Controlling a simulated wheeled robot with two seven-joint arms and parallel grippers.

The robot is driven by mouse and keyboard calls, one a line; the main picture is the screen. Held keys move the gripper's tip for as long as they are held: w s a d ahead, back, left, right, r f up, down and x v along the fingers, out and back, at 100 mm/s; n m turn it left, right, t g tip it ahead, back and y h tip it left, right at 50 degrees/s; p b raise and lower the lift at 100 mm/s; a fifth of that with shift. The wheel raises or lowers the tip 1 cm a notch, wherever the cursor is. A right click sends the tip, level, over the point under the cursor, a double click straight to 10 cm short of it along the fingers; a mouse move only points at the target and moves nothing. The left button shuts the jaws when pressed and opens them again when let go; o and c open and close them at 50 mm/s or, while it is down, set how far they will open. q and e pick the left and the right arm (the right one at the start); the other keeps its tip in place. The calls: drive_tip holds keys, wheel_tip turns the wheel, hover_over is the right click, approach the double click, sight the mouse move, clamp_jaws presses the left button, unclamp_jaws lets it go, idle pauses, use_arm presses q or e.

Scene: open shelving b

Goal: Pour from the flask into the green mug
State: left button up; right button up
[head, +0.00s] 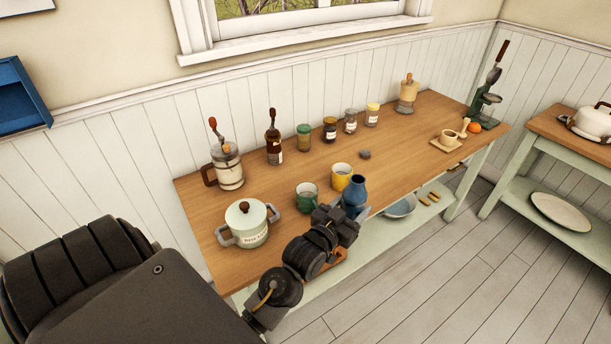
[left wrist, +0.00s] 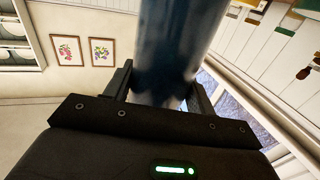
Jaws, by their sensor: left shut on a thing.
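The blue flask (head: 356,190) is near the table's front edge in the head view, roughly upright with its mouth up. My left gripper (head: 350,212) is shut on it from the near side. In the left wrist view, the flask (left wrist: 178,50) fills the space between the two fingers of the gripper (left wrist: 160,88). The green mug (head: 306,199) stands upright on the table just left of the flask, apart from it. Whether the flask touches the table is hidden by my gripper. My right gripper is in neither view.
A yellow mug (head: 341,176) stands close behind the flask. A lidded pot (head: 249,229) is left of the green mug.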

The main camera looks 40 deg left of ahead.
use_arm(q)
drive_tip(key=w+a+p, duration=0.4)
drive_tip(key=a+p, duration=0.3)
drive_tip(key=a, duration=0.2)
drive_tip(key=shift+w+a+r+n, duration=0.2)
drive_tip(key=shift+r+n, duration=0.1)
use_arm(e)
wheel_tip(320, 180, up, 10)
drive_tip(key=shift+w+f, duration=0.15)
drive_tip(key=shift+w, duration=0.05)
use_arm(q)
wheel_tip(320, 180, down, 7)
drive_tip(key=n+g+b, duration=0.1)
drive_tip(key=n+b, duration=0.2)
drive_tip(key=n, duration=0.5)
drive_tip(key=shift+a+b, duration=0.35)
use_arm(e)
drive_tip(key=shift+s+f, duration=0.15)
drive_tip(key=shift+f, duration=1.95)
use_arm(q)
drive_tip(key=shift+s+d+f+n+g+h+b, duration=0.1)
drive_tip(key=shift+d+f+n+g+h+b, duration=0.25)
drive_tip(key=shift+n, duration=0.55)
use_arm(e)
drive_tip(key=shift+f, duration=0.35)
